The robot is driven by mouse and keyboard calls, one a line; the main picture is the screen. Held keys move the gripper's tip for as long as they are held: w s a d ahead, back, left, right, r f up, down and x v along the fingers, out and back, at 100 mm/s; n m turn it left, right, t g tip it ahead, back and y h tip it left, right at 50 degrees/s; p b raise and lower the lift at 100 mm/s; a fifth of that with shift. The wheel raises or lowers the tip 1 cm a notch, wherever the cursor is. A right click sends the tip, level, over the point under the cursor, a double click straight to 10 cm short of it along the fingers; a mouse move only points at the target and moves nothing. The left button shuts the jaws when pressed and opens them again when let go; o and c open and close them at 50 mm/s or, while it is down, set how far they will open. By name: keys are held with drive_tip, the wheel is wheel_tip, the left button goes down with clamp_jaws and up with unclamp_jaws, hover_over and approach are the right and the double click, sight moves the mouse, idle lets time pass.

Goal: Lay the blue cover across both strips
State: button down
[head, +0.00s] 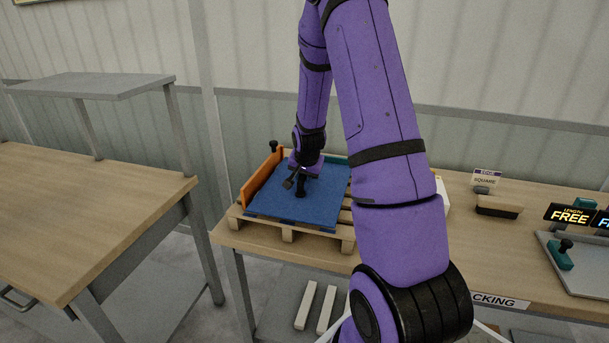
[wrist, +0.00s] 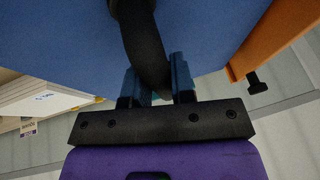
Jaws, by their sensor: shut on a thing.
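My gripper (head: 299,177) is at the handle from above. In the wrist view my gripper (wrist: 155,90) is shut on the black handle (wrist: 143,45), with the blue cover (wrist: 70,40) filling the top. Both strips are hidden; I cannot tell whether the cover touches them.
A teal piece (head: 333,160) is behind the cover. To the right on the bench are a SQUARE sign (head: 486,181), a brush-like block (head: 498,207), a FREE display (head: 570,215) and a grey plate (head: 580,270). A wooden table (head: 80,210) stands at left.

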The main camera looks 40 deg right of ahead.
drive_tip(key=c, duration=0.9)
unclamp_jaws()
drive_tip(key=shift+f, duration=0.1)
drive_tip(key=v, duration=1)
drive_tip(key=shift+s+a+r, duration=0.1)
drive_tip(key=shift+s+r, duration=0.05)
drive_tip(key=shift+r, duration=0.2)
